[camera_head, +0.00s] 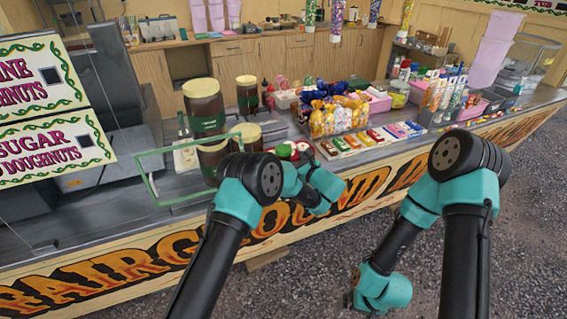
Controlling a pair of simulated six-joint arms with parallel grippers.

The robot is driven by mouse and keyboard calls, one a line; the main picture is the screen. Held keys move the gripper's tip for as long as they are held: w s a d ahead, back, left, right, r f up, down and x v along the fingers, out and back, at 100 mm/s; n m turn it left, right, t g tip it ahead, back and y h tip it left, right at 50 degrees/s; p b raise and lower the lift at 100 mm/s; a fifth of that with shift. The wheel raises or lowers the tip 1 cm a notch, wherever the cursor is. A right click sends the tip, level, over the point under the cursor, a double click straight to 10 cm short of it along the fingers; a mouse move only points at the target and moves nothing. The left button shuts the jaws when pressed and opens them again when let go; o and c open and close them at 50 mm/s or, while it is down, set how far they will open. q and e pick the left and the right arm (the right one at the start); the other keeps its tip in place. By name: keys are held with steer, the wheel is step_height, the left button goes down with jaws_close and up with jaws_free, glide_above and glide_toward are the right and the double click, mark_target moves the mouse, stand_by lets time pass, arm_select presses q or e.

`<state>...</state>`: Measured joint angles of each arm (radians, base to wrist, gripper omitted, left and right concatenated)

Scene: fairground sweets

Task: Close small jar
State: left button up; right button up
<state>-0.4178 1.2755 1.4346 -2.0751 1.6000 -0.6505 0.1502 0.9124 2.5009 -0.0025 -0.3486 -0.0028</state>
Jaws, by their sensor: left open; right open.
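Several brown jars with cream lids and green labels stand on the stall counter left of centre. The smaller ones are a jar at the back (247,95) and a squat jar in front (247,136); I cannot tell which is the small jar. Both look lidded. A tall jar (205,105) and another lidded jar (212,155) stand to their left. My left gripper (308,165) is at the counter's front edge, right of the jars and apart from them; its fingers are mostly hidden by my arm. My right gripper (350,299) hangs low over the gravel, far from the jars.
A green-framed clear guard (163,193) stands in front of the jars. Bagged sweets (338,115) and flat packets (370,138) fill the counter to the right. Small red and white items (290,150) lie near my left arm. Gravel (520,220) in front is clear.

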mark_target(283, 155)
arm_select(q)
steer(key=shift+w+a, duration=0.25)
steer(key=shift+x, duration=2.6)
steer(key=shift+f, duration=0.2)
steer(key=shift+s, duration=0.1)
steer(key=c, duration=1.2)
steer(key=shift+c, duration=0.2)
steer(key=shift+r, duration=0.15)
